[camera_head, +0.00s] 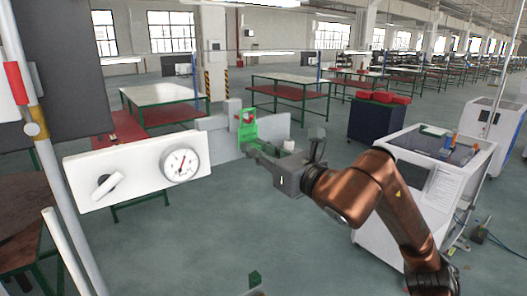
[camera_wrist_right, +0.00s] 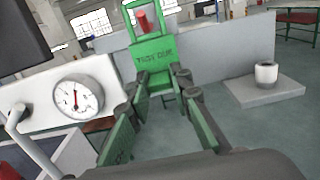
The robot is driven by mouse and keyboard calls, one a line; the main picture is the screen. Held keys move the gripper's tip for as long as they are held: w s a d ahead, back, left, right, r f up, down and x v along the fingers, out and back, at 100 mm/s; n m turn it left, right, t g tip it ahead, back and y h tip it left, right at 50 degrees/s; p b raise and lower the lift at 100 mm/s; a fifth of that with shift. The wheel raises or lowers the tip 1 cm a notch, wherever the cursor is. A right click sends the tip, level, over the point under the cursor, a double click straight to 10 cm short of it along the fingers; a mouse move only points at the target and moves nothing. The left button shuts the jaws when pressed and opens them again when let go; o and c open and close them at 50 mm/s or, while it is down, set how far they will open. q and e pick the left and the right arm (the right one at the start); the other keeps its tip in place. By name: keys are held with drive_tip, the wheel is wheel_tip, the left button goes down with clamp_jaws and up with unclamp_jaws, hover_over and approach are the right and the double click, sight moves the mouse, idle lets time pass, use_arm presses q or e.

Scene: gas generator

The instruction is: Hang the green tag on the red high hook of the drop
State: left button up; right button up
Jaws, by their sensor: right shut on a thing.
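The green tag (camera_head: 248,130) is a flat plate with lettering and an open frame at its top. In the wrist view the tag (camera_wrist_right: 154,52) stands nearly upright. The red hook (camera_wrist_right: 143,22) shows through its frame opening; the head view also shows the red hook (camera_head: 246,117) there. I cannot tell whether tag and hook touch. My right gripper (camera_head: 254,147) is shut on the tag's lower part; its green-padded fingers (camera_wrist_right: 160,86) flank it. A small green piece at the head view's bottom edge may be my left gripper (camera_head: 254,279); its state is hidden.
A white panel with a round gauge (camera_head: 181,164) and a lever (camera_head: 105,187) stands left of the tag. A grey wall (camera_wrist_right: 226,50) stands behind it. A small white cylinder (camera_wrist_right: 266,73) sits on a grey block at right. A white pole (camera_head: 49,160) rises at far left.

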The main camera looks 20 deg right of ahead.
drive_tip(key=shift+w+a+f+b, duration=0.2)
drive_tip(key=shift+w+f, duration=0.1)
drive_tip(key=shift+w, duration=0.25)
drive_tip(key=shift+w+a+f+b, duration=0.15)
drive_tip(key=shift+w+a+f, duration=0.1)
drive_tip(key=shift+w, duration=0.3)
drive_tip(key=shift+w+f+b, duration=0.15)
drive_tip(key=shift+f+b, duration=0.2)
drive_tip(key=shift+b, duration=0.15)
drive_tip(key=o, duration=1)
drive_tip(key=v, duration=1.2)
drive_tip(key=shift+r, duration=0.1)
